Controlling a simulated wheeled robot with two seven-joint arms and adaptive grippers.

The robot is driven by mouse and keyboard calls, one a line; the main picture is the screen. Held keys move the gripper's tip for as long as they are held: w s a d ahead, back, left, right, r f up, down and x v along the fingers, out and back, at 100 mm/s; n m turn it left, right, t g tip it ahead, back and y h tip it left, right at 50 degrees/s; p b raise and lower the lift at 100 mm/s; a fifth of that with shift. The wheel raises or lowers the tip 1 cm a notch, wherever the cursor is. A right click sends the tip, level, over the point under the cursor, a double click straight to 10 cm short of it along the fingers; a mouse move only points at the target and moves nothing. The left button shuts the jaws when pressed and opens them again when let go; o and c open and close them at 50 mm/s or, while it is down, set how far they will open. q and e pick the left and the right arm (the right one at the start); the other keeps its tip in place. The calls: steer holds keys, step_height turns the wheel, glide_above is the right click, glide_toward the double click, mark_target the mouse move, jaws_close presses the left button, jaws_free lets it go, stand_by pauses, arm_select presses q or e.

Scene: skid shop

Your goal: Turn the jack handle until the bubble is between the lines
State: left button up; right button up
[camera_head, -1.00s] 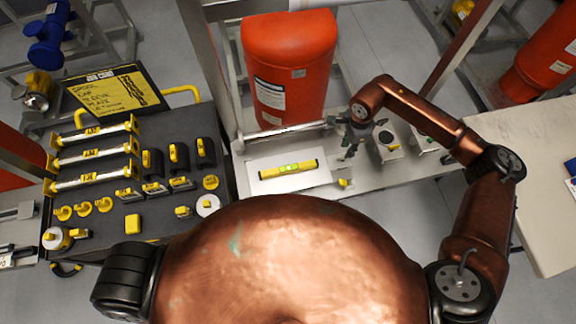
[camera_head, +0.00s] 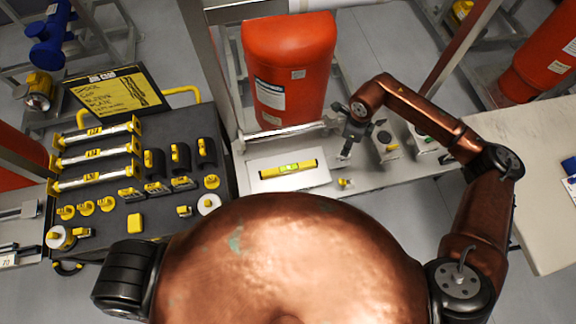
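A yellow spirit level (camera_head: 275,172) with a green vial lies on a white plate (camera_head: 318,180) in front of the orange-red tank. The bubble and its lines are too small to read. My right gripper (camera_head: 346,152) reaches in from the right and points down beside the plate's right end. A pale metal part shows at its fingertips. I cannot tell whether this is the jack handle, or whether the fingers are closed on it. My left gripper is out of view.
The orange-red tank (camera_head: 289,70) stands behind the plate. A small yellow-topped part (camera_head: 346,183) lies in front of the gripper, and grey boxes (camera_head: 386,150) stand to its right. A dark bench (camera_head: 112,213) with yellow-marked parts is on the left.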

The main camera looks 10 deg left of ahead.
steer(key=m, duration=0.2)
steer(key=shift+r+m+p, duration=0.3)
steer(key=shift+p, duration=0.1)
steer(key=shift+r+m, duration=0.1)
steer(key=shift+m, duration=0.8)
